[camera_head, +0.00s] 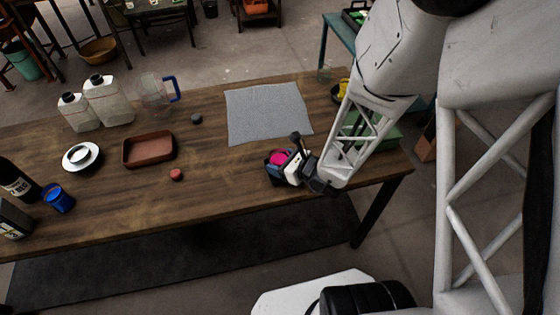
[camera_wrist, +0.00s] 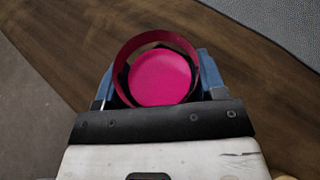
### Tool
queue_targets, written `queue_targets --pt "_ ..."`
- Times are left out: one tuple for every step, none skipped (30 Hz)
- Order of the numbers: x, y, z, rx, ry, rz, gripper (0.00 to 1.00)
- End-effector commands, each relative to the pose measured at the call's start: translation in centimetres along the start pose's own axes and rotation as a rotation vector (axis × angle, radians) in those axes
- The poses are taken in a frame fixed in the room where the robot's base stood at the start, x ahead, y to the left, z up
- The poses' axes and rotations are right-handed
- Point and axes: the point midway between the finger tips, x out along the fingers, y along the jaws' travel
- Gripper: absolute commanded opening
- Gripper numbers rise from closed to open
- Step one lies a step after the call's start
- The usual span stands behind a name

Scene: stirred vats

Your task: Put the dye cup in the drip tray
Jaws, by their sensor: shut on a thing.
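The dye cup looks like a magenta, round, open cup (camera_head: 279,157), and I see into its mouth in the wrist view (camera_wrist: 160,78). My gripper (camera_head: 281,165) is shut on it, with a blue finger on each side in the wrist view (camera_wrist: 160,88). The cup is over the right part of the table; whether its base touches the wood I cannot tell. The drip tray looks like the reddish-brown rectangular tray (camera_head: 149,163) on the left half of the table. It is empty and well to the left of my gripper.
A small red object (camera_head: 176,174) and a dark grey one (camera_head: 196,118) lie near the tray. A white dish (camera_head: 82,157), blue cup (camera_head: 59,199), white jugs (camera_head: 107,102) and clear pitcher (camera_head: 155,92) stand left. A grey mat (camera_head: 268,112) lies behind my gripper.

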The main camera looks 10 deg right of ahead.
Motion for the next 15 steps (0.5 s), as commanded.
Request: queue_targets --pt "0.03 0.00 -0.06 0.000 0.000 0.000 0.36" --pt "0.05 0.00 -0.12 0.000 0.000 0.000 0.36" --pt "0.09 0.01 -0.21 0.000 0.000 0.000 0.36" --pt "0.11 0.01 -0.27 0.000 0.000 0.000 0.36" --pt "0.10 0.01 -0.25 0.000 0.000 0.000 0.69" --pt "0.09 0.01 -0.23 0.000 0.000 0.000 0.75" --pt "0.09 0.01 -0.23 0.000 0.000 0.000 0.79" --pt "0.09 0.01 -0.23 0.000 0.000 0.000 0.84" --pt "0.09 0.01 -0.23 0.000 0.000 0.000 0.90" --pt "0.09 0.01 -0.23 0.000 0.000 0.000 0.90" --pt "0.09 0.01 -0.23 0.000 0.000 0.000 0.90" --pt "0.09 0.01 -0.23 0.000 0.000 0.000 0.90" --pt "0.09 0.01 -0.23 0.000 0.000 0.000 0.90" --pt "0.09 0.01 -0.23 0.000 0.000 0.000 0.90" --pt "0.09 0.01 -0.23 0.000 0.000 0.000 0.90"
